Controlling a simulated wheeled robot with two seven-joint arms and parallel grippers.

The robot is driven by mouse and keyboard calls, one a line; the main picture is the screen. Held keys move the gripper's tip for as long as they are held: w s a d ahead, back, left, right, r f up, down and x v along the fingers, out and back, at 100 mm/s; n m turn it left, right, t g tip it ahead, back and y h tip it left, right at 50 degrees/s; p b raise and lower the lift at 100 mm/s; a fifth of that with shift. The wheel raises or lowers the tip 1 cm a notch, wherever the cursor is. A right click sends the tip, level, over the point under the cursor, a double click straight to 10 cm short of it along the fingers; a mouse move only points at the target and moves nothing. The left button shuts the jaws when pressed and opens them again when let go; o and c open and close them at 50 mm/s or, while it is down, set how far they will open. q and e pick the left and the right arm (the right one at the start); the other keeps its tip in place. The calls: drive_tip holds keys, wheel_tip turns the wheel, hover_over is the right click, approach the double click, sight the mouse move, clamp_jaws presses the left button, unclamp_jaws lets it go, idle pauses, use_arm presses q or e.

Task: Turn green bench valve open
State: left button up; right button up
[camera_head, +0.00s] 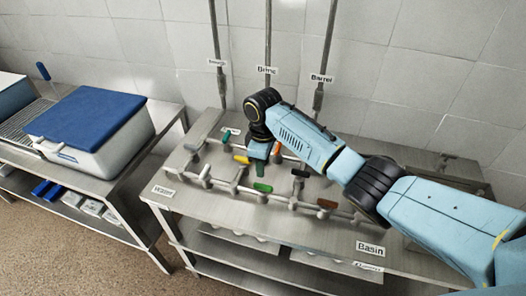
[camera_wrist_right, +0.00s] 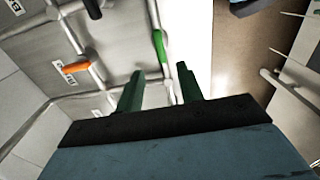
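A green valve handle (camera_head: 262,187) sits on the front pipe run of the metal bench. In the right wrist view the green handle (camera_wrist_right: 159,47) lies roughly along its pipe, just beyond my fingertips. My left gripper is not in view.
Around it stand a yellow handle (camera_head: 242,160), an orange handle (camera_head: 278,148), a black handle (camera_head: 300,173) and a brown handle (camera_head: 327,203). Upright pipes rise along the tiled wall behind. A blue-lidded box (camera_head: 88,116) stands on a separate table at left.

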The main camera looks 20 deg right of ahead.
drive_tip(key=shift+r, duration=2.15)
